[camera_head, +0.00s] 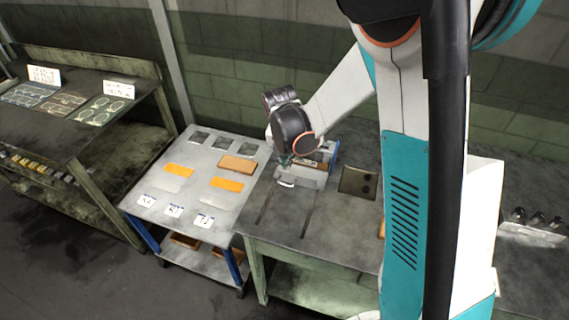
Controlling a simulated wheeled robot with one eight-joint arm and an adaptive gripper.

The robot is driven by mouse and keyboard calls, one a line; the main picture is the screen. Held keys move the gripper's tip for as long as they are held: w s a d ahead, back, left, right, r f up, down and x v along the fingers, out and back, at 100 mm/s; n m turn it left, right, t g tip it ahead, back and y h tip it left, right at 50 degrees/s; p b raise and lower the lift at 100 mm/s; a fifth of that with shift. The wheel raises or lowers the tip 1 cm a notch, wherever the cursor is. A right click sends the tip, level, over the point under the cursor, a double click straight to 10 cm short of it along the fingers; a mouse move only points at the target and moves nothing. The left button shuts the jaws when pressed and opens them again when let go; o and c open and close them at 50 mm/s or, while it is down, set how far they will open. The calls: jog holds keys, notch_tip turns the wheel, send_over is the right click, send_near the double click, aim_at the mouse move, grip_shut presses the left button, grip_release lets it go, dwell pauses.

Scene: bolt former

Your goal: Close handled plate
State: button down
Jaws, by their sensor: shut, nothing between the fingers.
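The handled plate (314,180) looks like a grey metal piece at the back of the bench top, with a small pale handle (286,183) on its front. Two dark parallel slots run from it toward the bench's front edge. My gripper (285,161) points down just behind and above the handle. It is shut and empty. It is small and dark here, and my wrist hides part of it. I cannot tell whether it touches the plate.
The bench top (280,232) is clear in front of the plate. A dark square panel (358,182) lies right of it. A low table (140,199) with orange and grey pieces stands at left. A shelf rack (75,140) is farther left. My arm hides much at right.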

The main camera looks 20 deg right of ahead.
dwell(0.3)
jog(key=shift+w+d, duration=0.75)
jog(key=shift+w, duration=0.25)
